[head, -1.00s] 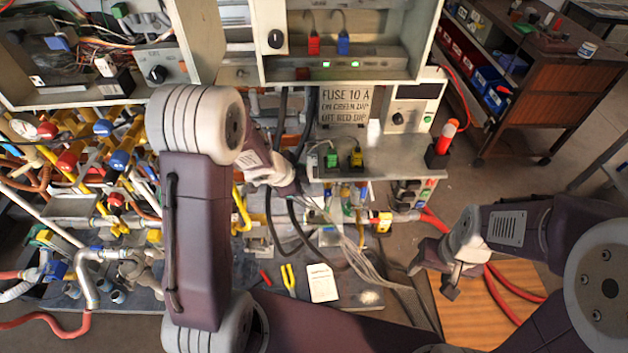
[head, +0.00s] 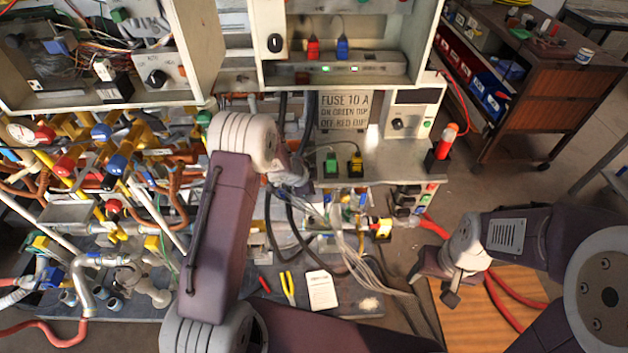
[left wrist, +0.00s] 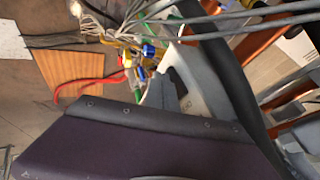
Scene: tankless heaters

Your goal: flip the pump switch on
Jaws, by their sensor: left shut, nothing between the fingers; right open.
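No label reading "pump" is legible, so I cannot tell which control is the pump switch. A stack of small black, green and red switches (head: 408,202) is on the lower right of the central cabinet. A rotary knob (head: 398,124) is on the box above it. My left gripper (head: 305,190) is shut and empty, just below the ledge with the green and yellow plugs, left of the switch stack and apart from it. Its fingertips are hard to make out. The left wrist view shows my arm link and cables. My right gripper (head: 434,283) is open and empty, over the wooden board.
Loose grey cables (head: 352,245) hang just right of my left gripper. A red-orange beacon (head: 446,140) stands on the ledge's right end. Dense pipes and valves (head: 110,180) fill the left. A brown trolley (head: 535,85) stands at the back right, with open floor before it.

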